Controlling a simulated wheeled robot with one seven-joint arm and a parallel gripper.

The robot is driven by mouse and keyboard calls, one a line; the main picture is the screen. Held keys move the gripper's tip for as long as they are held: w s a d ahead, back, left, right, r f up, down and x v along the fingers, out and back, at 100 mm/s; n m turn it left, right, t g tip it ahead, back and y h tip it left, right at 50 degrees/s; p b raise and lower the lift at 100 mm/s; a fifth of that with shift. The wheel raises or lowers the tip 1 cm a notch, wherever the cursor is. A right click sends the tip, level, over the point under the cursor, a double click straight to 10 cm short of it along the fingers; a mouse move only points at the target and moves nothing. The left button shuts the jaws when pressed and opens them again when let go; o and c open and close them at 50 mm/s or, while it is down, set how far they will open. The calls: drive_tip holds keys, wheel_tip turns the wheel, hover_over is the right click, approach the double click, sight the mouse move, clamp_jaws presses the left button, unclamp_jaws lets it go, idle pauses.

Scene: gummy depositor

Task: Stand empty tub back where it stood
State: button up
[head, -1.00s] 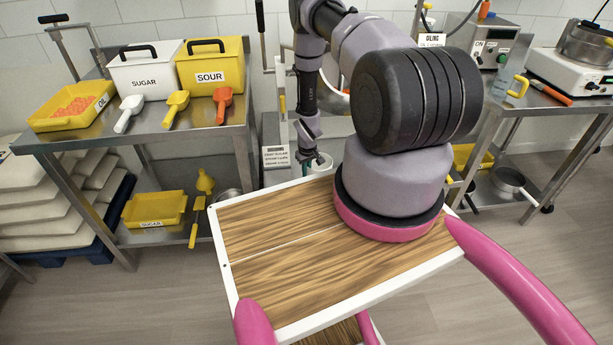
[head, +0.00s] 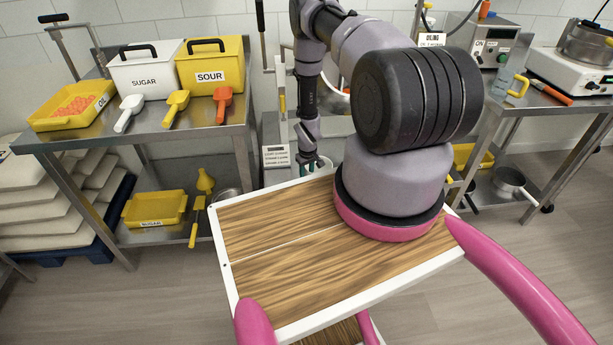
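My gripper (head: 309,164) points down beyond the far edge of my wooden deck, small in the head view. A pale, round-rimmed thing with some green (head: 322,163) shows right at its fingers, partly hidden by the deck edge. It may be the tub, but I cannot tell whether it is empty or whether the fingers hold it. The finger gap is too small to read.
The left steel table holds a white SUGAR bin (head: 146,77), a yellow SOUR bin (head: 210,68), a yellow OIL tray (head: 72,107) and several scoops. A small sign (head: 276,156) stands left of my gripper. A right bench (head: 545,100) carries machines.

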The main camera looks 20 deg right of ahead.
drive_tip(key=a+r+m+t, duration=0.1)
drive_tip(key=a+r, duration=0.1)
drive_tip(key=r, duration=2.4)
drive_tip(key=a+r+m+t, duration=0.2)
drive_tip(key=r, duration=2.4)
drive_tip(key=s+a+r+m+t, duration=0.1)
drive_tip(key=s+a+r, duration=0.3)
drive_tip(key=s+r, duration=0.85)
drive_tip(key=s+a+r+y, duration=0.1)
drive_tip(key=s+a+r, duration=0.1)
drive_tip(key=s+r, duration=0.2)
drive_tip(key=s+a+r+m+t+y, duration=0.1)
drive_tip(key=s+r, duration=0.4)
drive_tip(key=s, duration=0.5)
drive_tip(key=shift+s+a+t, duration=0.3)
drive_tip(key=shift+s+a, duration=0.05)
drive_tip(key=shift+a, duration=0.05)
drive_tip(key=shift+d, duration=0.1)
